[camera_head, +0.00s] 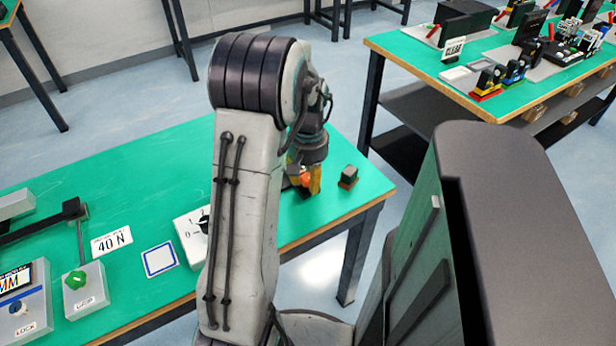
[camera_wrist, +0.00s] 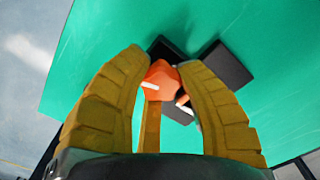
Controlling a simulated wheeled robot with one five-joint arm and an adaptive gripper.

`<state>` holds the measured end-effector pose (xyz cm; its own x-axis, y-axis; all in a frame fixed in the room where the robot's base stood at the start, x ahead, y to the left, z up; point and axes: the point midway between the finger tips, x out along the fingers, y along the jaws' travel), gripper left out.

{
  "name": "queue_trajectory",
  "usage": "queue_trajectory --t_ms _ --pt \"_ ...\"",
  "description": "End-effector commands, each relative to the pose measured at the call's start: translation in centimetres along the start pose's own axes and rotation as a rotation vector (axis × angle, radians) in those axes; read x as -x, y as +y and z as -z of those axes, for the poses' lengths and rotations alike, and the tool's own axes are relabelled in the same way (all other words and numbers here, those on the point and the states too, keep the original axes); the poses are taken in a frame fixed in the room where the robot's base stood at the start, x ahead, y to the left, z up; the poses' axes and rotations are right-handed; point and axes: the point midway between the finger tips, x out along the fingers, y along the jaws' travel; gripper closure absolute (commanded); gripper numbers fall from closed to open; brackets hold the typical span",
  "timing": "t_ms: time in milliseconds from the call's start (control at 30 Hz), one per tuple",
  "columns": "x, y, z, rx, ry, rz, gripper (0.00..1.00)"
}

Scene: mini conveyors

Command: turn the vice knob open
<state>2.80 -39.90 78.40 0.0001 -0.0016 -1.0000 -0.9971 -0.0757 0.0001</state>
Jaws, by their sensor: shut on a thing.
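The vice knob (camera_wrist: 160,82) is orange with a white mark, and it sits between the yellow fingers of my gripper (camera_wrist: 165,88) in the wrist view. My gripper is shut on it. Dark blocks show just past the knob, one directly behind it (camera_wrist: 163,50) and one to the right (camera_wrist: 228,65); they look like parts of the vice. In the head view my gripper (camera_head: 313,180) is low over the green table, with the orange knob (camera_head: 305,179) at its fingers. My arm hides most of the vice there.
A small dark block on a reddish base (camera_head: 348,176) stands right of my gripper near the table's corner. Left of my arm are a white dial box (camera_head: 191,238), a blue-framed square (camera_head: 160,260) and a green knob box (camera_head: 87,293). Another cluttered table (camera_head: 420,58) stands behind.

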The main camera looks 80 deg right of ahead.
Motion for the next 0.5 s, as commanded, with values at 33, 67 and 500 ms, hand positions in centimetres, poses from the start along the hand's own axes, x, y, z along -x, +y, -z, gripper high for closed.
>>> queue_trajectory --t_ms 33,67,500 --pt "-0.14 -0.04 -0.16 0.043 -0.006 0.001 0.99" --pt "-0.15 -0.04 -0.15 0.07 -0.006 0.001 0.99" --pt "-0.2 -0.04 -0.16 0.378 -0.006 0.002 0.99"
